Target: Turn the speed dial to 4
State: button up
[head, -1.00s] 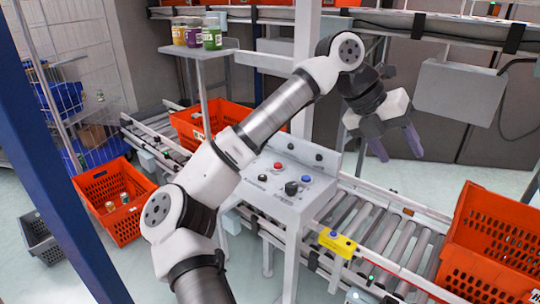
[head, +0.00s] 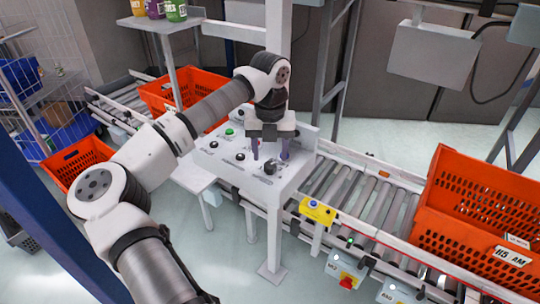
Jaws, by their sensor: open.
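A grey-white control panel (head: 222,166) stands beside the roller conveyor in the middle of the head view. A black dial knob (head: 270,168) shows on its front right part. Its markings and setting are too small to read. My gripper (head: 269,154) points down over the panel. My gripper and wrist hide the back of the panel and the red and blue buttons.
A green button (head: 229,132) and small black knobs (head: 240,156) sit on the panel's left. A yellow button box (head: 318,212) is on the conveyor edge. Orange totes (head: 470,225) stand at right and behind my arm (head: 180,92). A white post rises behind the panel.

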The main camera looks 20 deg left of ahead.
aim_at(270, 164)
jog(key=shift+f+p, duration=0.3)
jog(key=shift+f, duration=1.35)
jog(key=c, duration=1)
